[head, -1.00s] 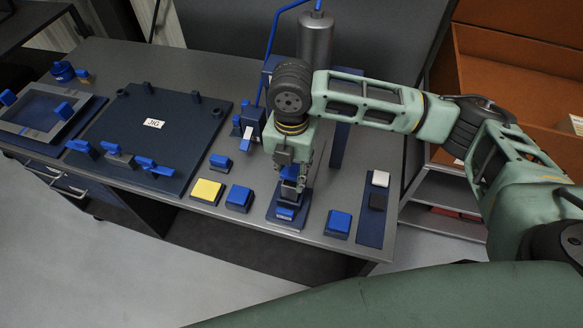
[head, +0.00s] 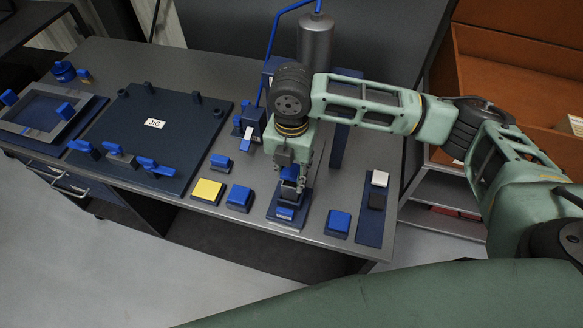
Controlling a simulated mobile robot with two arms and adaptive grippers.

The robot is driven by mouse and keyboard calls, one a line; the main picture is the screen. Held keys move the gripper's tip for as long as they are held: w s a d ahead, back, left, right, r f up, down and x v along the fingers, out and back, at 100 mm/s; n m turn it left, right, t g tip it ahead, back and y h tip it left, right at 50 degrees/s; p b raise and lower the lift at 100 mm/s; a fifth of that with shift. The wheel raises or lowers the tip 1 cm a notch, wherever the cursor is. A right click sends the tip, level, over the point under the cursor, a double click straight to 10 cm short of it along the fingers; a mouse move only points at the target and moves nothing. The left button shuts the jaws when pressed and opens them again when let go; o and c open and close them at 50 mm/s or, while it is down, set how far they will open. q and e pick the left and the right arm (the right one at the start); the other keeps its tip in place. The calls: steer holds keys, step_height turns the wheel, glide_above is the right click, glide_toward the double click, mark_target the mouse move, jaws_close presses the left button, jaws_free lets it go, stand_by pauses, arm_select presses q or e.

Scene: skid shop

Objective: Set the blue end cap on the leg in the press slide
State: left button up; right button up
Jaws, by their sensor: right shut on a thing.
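My right gripper (head: 293,172) reaches down over the press slide (head: 285,214) near the front edge of the bench. It is shut on the blue end cap (head: 290,173), which shows only partly between the fingers. The cap is at the top of the dark upright leg (head: 289,192) that stands in the slide. The fingers hide the joint, so I cannot tell whether the cap is seated or just above the leg. My left gripper is not in view.
A yellow block (head: 208,191) and a blue block (head: 239,198) lie left of the slide, another blue block (head: 338,223) right of it. The press column with its grey cylinder (head: 316,42) stands behind. A large jig plate (head: 150,140) fills the bench's left part.

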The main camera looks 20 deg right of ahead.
steer(key=shift+f+p, duration=0.15)
steer(key=shift+p, duration=0.25)
steer(key=shift+f, duration=0.65)
stand_by(0.8)
steer(key=o, duration=1)
steer(key=o, duration=0.4)
steer(key=shift+r, duration=0.1)
